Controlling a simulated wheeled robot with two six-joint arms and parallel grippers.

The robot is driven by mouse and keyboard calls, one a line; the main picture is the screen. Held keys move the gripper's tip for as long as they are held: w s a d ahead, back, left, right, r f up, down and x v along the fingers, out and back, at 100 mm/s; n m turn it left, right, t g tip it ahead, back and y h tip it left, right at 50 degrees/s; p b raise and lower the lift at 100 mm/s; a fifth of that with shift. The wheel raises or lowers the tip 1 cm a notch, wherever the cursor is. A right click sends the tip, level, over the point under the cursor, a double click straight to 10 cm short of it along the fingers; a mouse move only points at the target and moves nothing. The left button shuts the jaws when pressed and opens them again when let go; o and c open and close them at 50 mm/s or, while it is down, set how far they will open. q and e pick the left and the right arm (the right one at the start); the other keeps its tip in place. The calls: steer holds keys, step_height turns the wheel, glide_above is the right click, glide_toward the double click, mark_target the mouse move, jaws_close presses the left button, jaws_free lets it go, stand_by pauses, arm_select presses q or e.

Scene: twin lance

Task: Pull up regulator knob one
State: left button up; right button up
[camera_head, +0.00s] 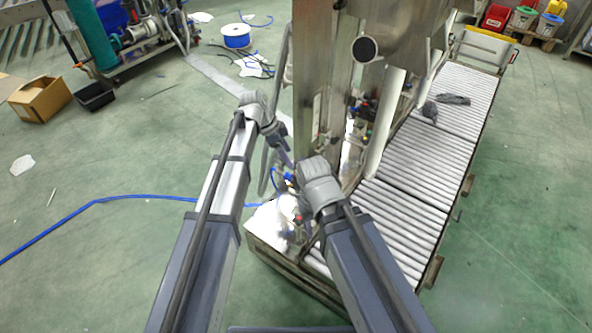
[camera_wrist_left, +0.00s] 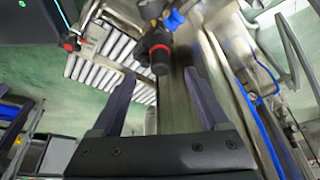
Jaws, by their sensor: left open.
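In the left wrist view, a black regulator knob (camera_wrist_left: 160,56) with a red ring is just beyond and between the two dark fingers of my left gripper (camera_wrist_left: 159,77). The fingers are open, one on each side of the knob's line, and nothing is between them. Whether this is knob one I cannot tell. In the head view my left gripper (camera_head: 284,155) points down at the steel machine's front. My right gripper is mostly hidden by its own wrist at the machine's lower front, and its jaws cannot be made out. The knob is too small to make out there.
A blue fitting (camera_wrist_left: 174,20) sits right beside the knob. Another red-and-black part (camera_wrist_left: 70,43) is at the left. The steel machine (camera_head: 312,80) stands over a roller conveyor (camera_head: 405,210). A blue hose (camera_head: 130,197) lies on the open green floor.

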mark_target(296, 167)
arm_select(q)
steer(key=shift+b+x, duration=3.6)
steer(key=shift+x, duration=0.35)
steer(key=shift+a, duration=0.1)
jaws_close()
